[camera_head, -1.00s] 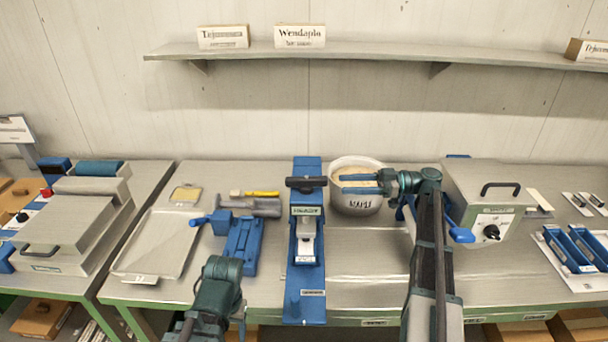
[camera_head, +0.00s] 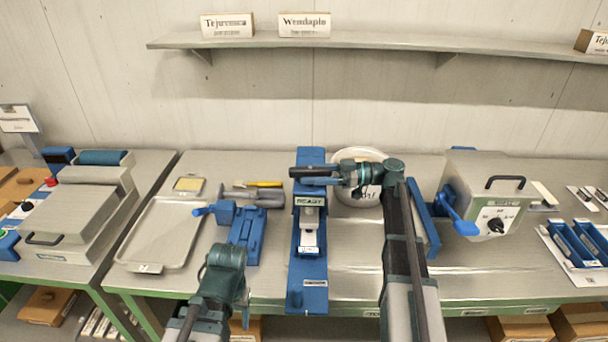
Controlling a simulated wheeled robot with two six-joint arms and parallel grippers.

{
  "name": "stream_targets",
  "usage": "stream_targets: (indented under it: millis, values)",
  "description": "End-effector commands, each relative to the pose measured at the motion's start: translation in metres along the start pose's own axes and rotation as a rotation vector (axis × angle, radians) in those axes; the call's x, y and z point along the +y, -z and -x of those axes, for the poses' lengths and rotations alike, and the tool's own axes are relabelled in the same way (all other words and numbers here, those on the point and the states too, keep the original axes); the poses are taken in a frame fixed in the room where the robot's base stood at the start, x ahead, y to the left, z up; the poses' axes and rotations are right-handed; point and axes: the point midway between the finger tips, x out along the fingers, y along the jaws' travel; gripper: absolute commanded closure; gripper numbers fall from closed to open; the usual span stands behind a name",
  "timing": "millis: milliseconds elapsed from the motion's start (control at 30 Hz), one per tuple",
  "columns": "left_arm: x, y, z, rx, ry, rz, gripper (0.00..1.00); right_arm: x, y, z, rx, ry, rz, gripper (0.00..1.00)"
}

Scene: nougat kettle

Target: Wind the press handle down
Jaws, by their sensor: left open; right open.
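The blue press (camera_head: 310,262) stands upright in the middle of the bench, with a panel reading READY near its top. Its dark handle (camera_head: 308,172) lies crosswise at the top of the press. My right gripper (camera_head: 306,181) is open, its fingers at the right part of the handle; I cannot tell whether they touch it or sit just in front. A small pale block sits in the lower part of the press. My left gripper (camera_head: 238,312) is low at the front edge of the bench, left of the press; its fingers are small and partly hidden by its own wrist.
A white pot (camera_head: 352,192) stands behind my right arm. A grey machine with a blue lever (camera_head: 458,215) is to the right. A blue clamp-like device (camera_head: 246,236) and a metal tray (camera_head: 160,235) are to the left. A shelf (camera_head: 380,41) runs along the wall.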

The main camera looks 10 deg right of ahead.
Motion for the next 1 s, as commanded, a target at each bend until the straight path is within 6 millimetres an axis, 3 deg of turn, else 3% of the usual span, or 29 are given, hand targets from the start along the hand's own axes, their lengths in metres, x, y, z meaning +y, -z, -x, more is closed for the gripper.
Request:
stream_targets:
  millis: [200, 533, 867, 1000]
  values:
    - [0.0, 0.0, 0.0, 0.0, 0.0, 0.0, 0.38, 0.0, 0.0, -0.017, 0.0, 0.001, 0.0, 0.43]
    - [0.0, 0.0, 0.0, 0.0, 0.0, 0.0, 0.38, 0.0, 0.0, -0.019, 0.0, 0.0, 0.0, 0.43]
    - [0.0, 0.0, 0.0, 0.0, 0.0, 0.0, 0.38, 0.0, 0.0, -0.019, 0.0, 0.0, 0.0, 1.0]
    - [0.0, 0.0, 0.0, 0.0, 0.0, 0.0, 0.38, 0.0, 0.0, -0.019, 0.0, 0.0, 0.0, 1.0]
